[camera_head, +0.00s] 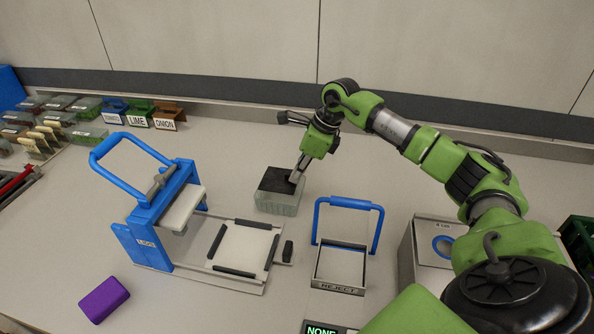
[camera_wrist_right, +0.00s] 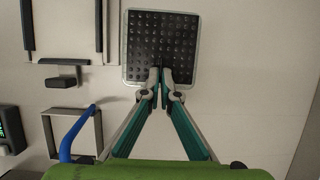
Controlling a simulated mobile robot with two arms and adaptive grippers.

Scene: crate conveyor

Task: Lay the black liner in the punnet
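The clear punnet (camera_head: 277,207) stands on the table near the middle of the head view. The black liner (camera_head: 273,179) shows dark and flat across its top, near rim level. In the right wrist view the liner (camera_wrist_right: 160,42) is a dimpled black sheet, framed by the pale punnet rim (camera_wrist_right: 125,45). My right gripper (camera_head: 297,178) points down at the liner's near right part in the head view. In the wrist view its fingertips (camera_wrist_right: 161,76) are together at the liner's near edge, with the liner seemingly pinched between them. My left gripper is not in view.
A blue-handled press (camera_head: 150,225) with a white plate (camera_head: 242,247) stands left. A blue-handled reject frame (camera_head: 338,288) is in front of the punnet. A purple block (camera_head: 104,299) lies front left. Labelled bins (camera_head: 140,115) line the back left. A grey box (camera_head: 407,255) stands right.

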